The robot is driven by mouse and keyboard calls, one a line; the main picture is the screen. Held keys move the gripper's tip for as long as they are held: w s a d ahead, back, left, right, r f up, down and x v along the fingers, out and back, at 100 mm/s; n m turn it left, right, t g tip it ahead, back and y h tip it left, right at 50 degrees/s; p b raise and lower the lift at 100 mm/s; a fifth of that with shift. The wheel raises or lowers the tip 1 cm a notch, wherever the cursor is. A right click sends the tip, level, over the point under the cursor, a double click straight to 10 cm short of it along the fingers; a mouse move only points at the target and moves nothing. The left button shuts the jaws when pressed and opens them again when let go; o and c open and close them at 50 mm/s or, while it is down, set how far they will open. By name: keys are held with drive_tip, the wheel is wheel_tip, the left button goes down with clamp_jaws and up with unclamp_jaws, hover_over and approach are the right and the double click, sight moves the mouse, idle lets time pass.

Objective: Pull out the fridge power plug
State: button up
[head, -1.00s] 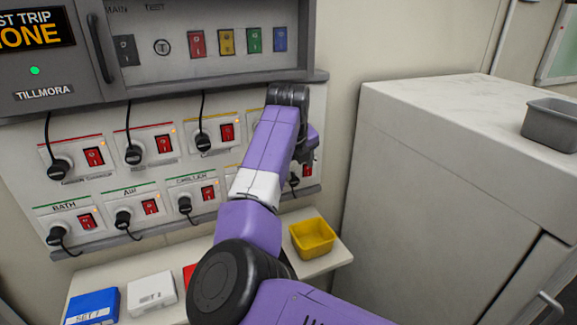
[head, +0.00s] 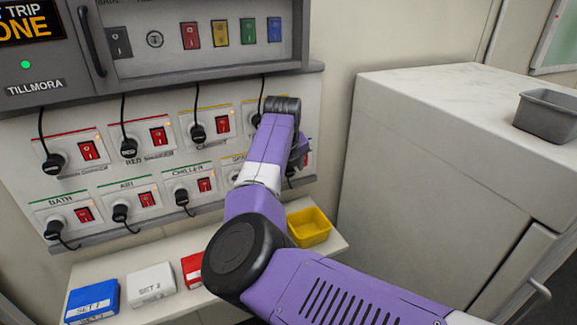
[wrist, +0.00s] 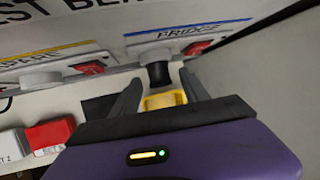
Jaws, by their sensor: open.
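The FRIDGE socket (wrist: 185,40) is on the wall panel, with a blue line above its label and a red switch (wrist: 200,46) beside it. The black fridge plug (wrist: 158,74) sits in this socket in the wrist view. My gripper (wrist: 161,78) is open, with one grey finger on each side of the plug. I cannot tell whether either finger touches it. In the head view my purple arm hides most of the gripper and the fridge socket.
Other black plugs with cords, such as the chiller plug (head: 182,198), fill the panel to the left. A yellow bin (head: 309,227) stands on the shelf below, beside blue, white and red boxes. A large pale cabinet (head: 430,150) stands close on the right.

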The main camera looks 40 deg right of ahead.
drive_tip(key=shift+c, duration=0.2)
clamp_jaws()
drive_tip(key=shift+s+a, duration=0.15)
drive_tip(key=shift+s, duration=0.2)
drive_tip(key=shift+s+p, duration=0.3)
drive_tip(key=shift+p, duration=0.05)
drive_tip(key=shift+s+a+p, duration=0.25)
drive_tip(key=shift+s+p, duration=0.15)
drive_tip(key=shift+s, duration=0.25)
drive_tip(key=shift+s+a+p, duration=0.2)
drive_tip(key=shift+s+p, duration=0.1)
drive_tip(key=shift+s, duration=0.4)
drive_tip(key=shift+s+a+p, duration=0.2)
drive_tip(key=shift+s+p, duration=0.05)
drive_tip(key=shift+s, duration=0.45)
